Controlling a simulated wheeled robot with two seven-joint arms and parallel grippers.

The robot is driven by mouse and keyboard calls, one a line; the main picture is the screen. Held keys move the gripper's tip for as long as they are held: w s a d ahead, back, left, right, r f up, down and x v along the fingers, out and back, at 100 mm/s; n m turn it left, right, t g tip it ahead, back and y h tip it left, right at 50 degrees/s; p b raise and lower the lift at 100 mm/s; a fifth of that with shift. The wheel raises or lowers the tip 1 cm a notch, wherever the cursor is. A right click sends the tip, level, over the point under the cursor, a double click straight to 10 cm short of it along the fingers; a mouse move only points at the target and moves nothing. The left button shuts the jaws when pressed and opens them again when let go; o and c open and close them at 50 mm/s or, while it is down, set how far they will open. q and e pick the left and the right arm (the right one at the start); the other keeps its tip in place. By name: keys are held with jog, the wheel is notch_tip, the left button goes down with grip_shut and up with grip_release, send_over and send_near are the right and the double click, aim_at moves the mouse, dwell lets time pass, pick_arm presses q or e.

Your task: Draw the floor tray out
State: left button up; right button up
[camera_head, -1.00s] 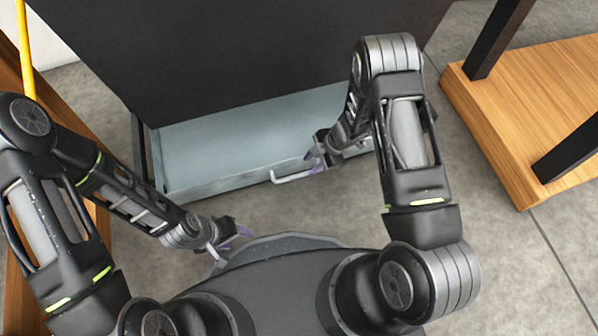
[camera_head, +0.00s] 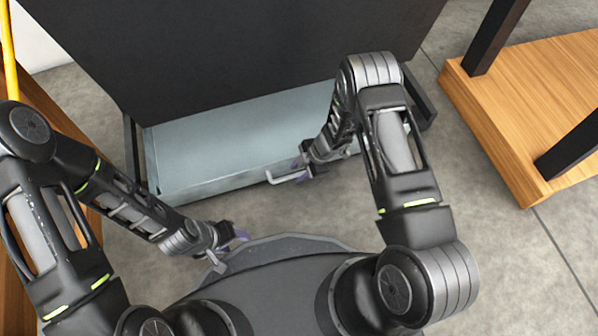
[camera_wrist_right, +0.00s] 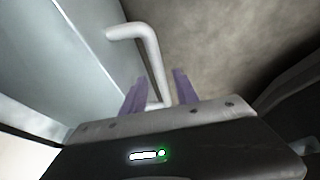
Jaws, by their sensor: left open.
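The floor tray (camera_head: 225,150) is a pale blue-grey shallow tray, partly out from under a large black panel. Its white bar handle (camera_head: 287,178) stands off the front wall. My right gripper (camera_head: 302,168) is at the handle's right part. In the right wrist view, the handle (camera_wrist_right: 150,50) runs between the two purple fingers (camera_wrist_right: 158,90); they stand apart with gaps beside the bar, so the gripper is open around it. My left gripper (camera_head: 238,238) is open and empty, low and left of the handle, near my base. The tray's back is hidden under the panel.
The black panel (camera_head: 235,50) overhangs the tray. A wooden platform with black posts (camera_head: 530,100) stands at the right. Wood and a yellow pole (camera_head: 8,50) are at the left edge. Grey floor (camera_head: 500,250) is clear at the right and in front of the tray.

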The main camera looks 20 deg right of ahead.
jog(key=shift+c, duration=0.2)
grip_shut()
dwell(1.1)
